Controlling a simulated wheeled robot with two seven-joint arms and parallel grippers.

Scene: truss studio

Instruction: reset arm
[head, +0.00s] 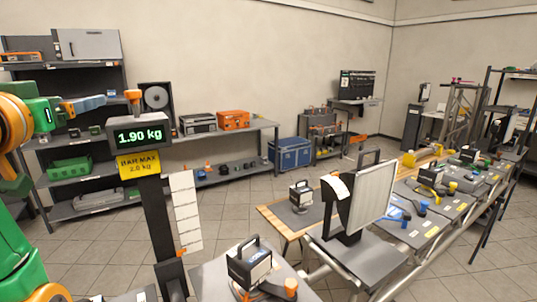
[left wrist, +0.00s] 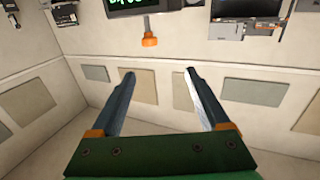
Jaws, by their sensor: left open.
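My left arm, green and orange, comes in at the left edge of the head view. Its gripper (head: 108,100) is raised at the left of the display post, pointing right. In the left wrist view the two dark fingers (left wrist: 160,73) stand wide apart with nothing between them. The orange knob (left wrist: 149,40) lies beyond the fingertips, apart from them. The task names no object. My right gripper is not in view.
A post carries a display (head: 140,135) reading 1.90 kg and a yellow label (head: 138,164). A black-handled block (head: 249,263) sits on a grey surface in front. A pale upright panel (head: 372,195) and a long bench (head: 418,231) stand right. Tiled floor (head: 110,245) is open behind.

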